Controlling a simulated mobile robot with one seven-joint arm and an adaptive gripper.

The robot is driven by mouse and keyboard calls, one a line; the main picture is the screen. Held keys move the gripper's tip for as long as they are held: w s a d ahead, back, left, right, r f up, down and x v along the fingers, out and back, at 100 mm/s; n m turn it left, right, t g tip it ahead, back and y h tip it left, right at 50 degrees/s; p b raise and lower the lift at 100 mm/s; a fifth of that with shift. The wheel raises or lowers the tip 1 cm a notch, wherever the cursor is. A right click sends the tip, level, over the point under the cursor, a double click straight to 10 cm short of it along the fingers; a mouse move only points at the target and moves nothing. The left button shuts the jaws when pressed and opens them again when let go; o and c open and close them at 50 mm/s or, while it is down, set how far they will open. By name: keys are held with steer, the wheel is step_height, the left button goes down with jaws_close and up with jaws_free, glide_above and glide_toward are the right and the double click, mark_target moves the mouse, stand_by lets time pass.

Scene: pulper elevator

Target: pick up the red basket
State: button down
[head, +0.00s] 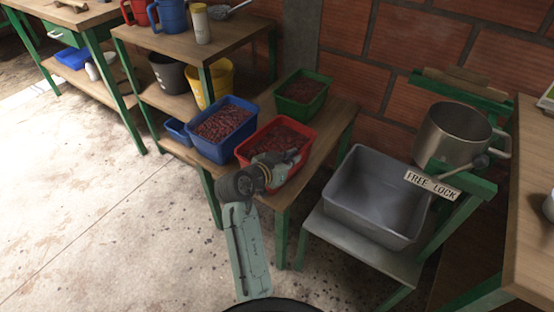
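The red basket (305,160) is an open tub filled with dark red cherries or beans. It stands on a low wooden table with green legs. My gripper (288,156) is over the front part of the basket, its fingers pointing right and away from me. The gripper and wrist hide the basket's front left corner and part of its contents. I cannot tell whether the fingers touch the basket or whether they are open or shut.
A blue basket (216,150) stands close left of the red one, and a green basket (302,113) stands behind it. A grey tub (345,195) sits on a lower stand to the right, below a metal pot (450,135). The floor at left is clear.

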stand_by(0.8)
steer(key=shift+r, duration=0.25)
steer(key=shift+f, duration=0.1)
steer(key=shift+d, duration=0.1)
